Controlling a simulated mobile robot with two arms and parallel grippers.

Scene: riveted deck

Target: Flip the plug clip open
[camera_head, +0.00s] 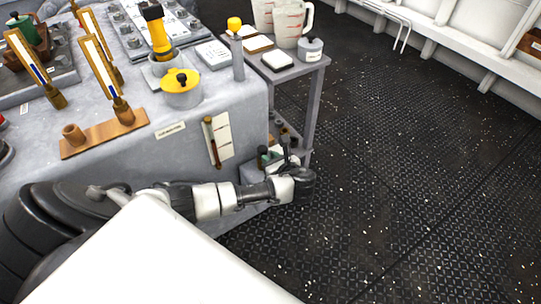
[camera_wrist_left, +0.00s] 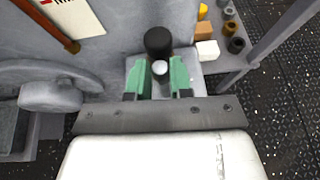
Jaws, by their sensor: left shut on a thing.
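My left gripper (camera_head: 277,158) reaches past the side of the grey bench, low near its right-hand corner. In the left wrist view its two green-padded fingers (camera_wrist_left: 161,78) stand close together around a small pale round-ended piece (camera_wrist_left: 159,68). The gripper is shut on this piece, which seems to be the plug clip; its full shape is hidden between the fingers. A black rounded knob or cap (camera_wrist_left: 158,42) stands just beyond the fingertips. A light grey block or ledge (camera_wrist_left: 138,68) lies behind them. I cannot tell the clip's angle. My right gripper is in neither view.
The grey bench (camera_head: 140,160) is close beside my left arm. A brown rod (camera_head: 212,142) hangs on its side. A small grey table (camera_head: 313,75) stands behind, with small jars (camera_wrist_left: 228,28) on its lower shelf. The dark riveted floor (camera_head: 420,170) is open to the right.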

